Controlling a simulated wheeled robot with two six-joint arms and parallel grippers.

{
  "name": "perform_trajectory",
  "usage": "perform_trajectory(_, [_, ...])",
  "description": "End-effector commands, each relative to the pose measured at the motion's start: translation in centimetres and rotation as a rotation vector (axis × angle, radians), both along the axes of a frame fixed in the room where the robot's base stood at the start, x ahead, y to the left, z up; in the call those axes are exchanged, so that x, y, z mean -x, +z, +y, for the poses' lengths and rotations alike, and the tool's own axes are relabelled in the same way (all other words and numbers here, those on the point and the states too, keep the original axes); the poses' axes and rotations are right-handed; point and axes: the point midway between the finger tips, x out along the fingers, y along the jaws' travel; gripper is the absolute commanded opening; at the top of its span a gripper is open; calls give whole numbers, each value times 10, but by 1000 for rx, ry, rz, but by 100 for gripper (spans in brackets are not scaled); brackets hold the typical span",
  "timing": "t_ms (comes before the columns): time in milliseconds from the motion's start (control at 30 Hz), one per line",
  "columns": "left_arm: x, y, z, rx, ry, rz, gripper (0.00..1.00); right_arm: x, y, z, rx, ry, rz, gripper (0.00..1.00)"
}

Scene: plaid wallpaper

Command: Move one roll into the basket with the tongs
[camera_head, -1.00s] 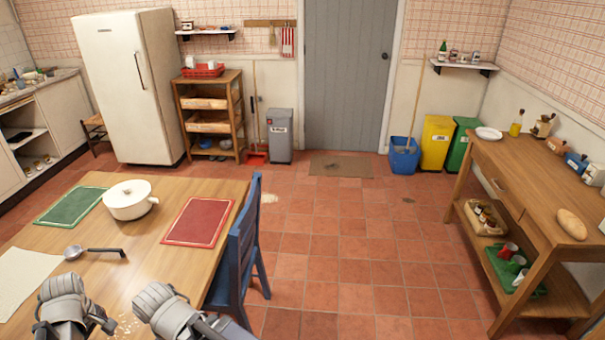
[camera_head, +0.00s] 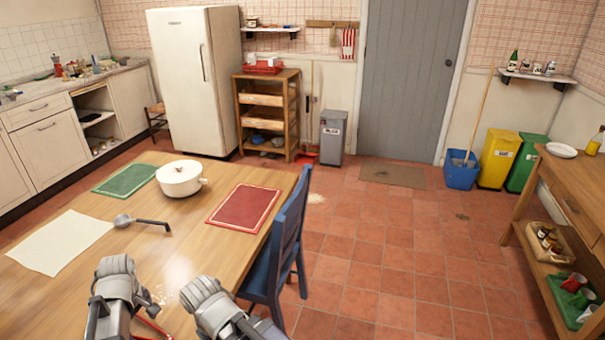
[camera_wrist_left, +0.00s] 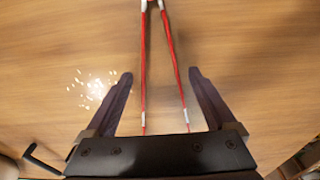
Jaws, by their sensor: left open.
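My left gripper (camera_wrist_left: 158,75) is open in the left wrist view. Its two dark fingers are spread on either side of a pair of tongs (camera_wrist_left: 145,75) with thin red arms and pale bands. The tongs run between the fingers without visible contact. In the head view, part of the red tongs (camera_head: 150,326) shows beside my left arm at the bottom edge, mostly hidden. My right arm is beside the left one; its jaws cannot be made out. I cannot identify a roll in either current view. A shallow basket (camera_head: 536,256) holding jars stands on the right-hand table's lower shelf.
The wooden table (camera_head: 190,240) holds a white lidded pot (camera_head: 182,179), a ladle (camera_head: 140,222), red (camera_head: 244,207) and green (camera_head: 125,180) mats and a cream cloth (camera_head: 60,242). A blue chair (camera_head: 283,240) stands at its right edge.

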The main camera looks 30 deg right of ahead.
Motion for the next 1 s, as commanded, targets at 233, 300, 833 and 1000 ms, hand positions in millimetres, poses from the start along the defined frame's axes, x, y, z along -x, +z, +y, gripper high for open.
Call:
perform_trajectory(233, [-1, -12, 1, 0, 0, 0, 90, 0, -12, 0, 0, 0, 0, 50])
perform_trajectory(300, [-1, -12, 1, 0, 0, 0, 90, 0, -11, 0, 0, 0, 0, 50])
perform_trajectory(833, [-1, -11, 1, 0, 0, 0, 46, 0, -11, 0, 0, 0, 0, 50])
perform_trajectory(1000, [-1, -11, 1, 0, 0, 0, 46, 0, -11, 0, 0, 0, 0, 50])
